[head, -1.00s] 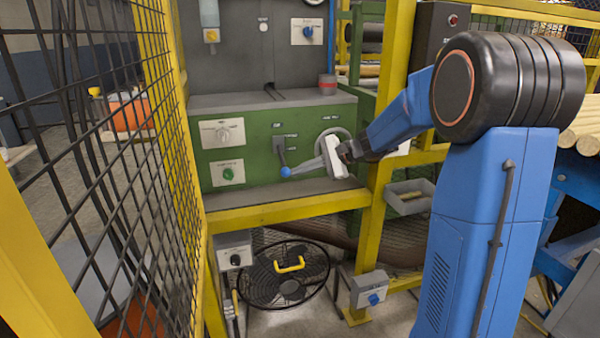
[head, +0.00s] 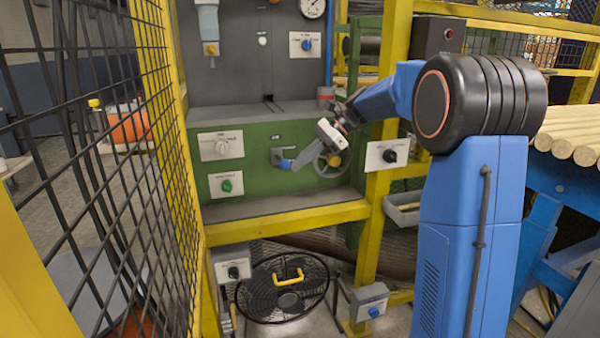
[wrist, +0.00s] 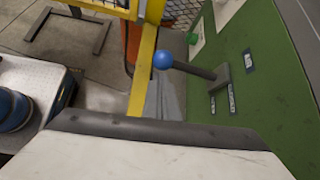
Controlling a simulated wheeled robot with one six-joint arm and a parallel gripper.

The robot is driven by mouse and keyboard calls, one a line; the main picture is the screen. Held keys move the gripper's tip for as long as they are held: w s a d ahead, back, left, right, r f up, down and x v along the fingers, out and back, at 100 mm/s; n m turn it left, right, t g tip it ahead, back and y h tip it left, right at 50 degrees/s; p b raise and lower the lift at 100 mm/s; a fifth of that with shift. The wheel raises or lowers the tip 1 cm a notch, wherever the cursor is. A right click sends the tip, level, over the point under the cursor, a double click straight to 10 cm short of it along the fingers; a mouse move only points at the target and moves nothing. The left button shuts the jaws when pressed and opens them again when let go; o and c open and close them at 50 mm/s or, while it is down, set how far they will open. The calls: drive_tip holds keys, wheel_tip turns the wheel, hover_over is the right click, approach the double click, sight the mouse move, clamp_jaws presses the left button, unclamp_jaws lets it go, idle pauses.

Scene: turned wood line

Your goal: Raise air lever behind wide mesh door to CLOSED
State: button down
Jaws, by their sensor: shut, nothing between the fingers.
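The air lever is a dark arm with a blue ball knob (head: 286,164), mounted on the green panel (head: 255,178). In the wrist view its ball (wrist: 163,60) and dark arm stand out from the panel, near small label plates whose wording I cannot read. My gripper (head: 297,161) is shut and empty. In the head view its grey tip is right beside the ball; I cannot tell whether they touch. In the wrist view my pale gripper housing fills the bottom and the fingertips are not clear. The yellow-framed mesh door (head: 160,130) stands open at the left.
A handwheel (head: 322,170) with a yellow knob is behind my gripper. A yellow post (head: 378,190) stands close to my arm. White switch plates (head: 220,146) are left of the lever. A yellow ledge rail (head: 285,222) runs below, with a fan (head: 290,290) under it.

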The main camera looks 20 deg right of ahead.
drive_tip(key=shift+w+r, duration=0.25)
drive_tip(key=shift+r, duration=0.45)
drive_tip(key=shift+w+r, duration=0.25)
drive_tip(key=shift+r, duration=0.5)
drive_tip(key=shift+w+r, duration=0.25)
drive_tip(key=shift+r, duration=0.45)
drive_tip(key=shift+r, duration=0.2)
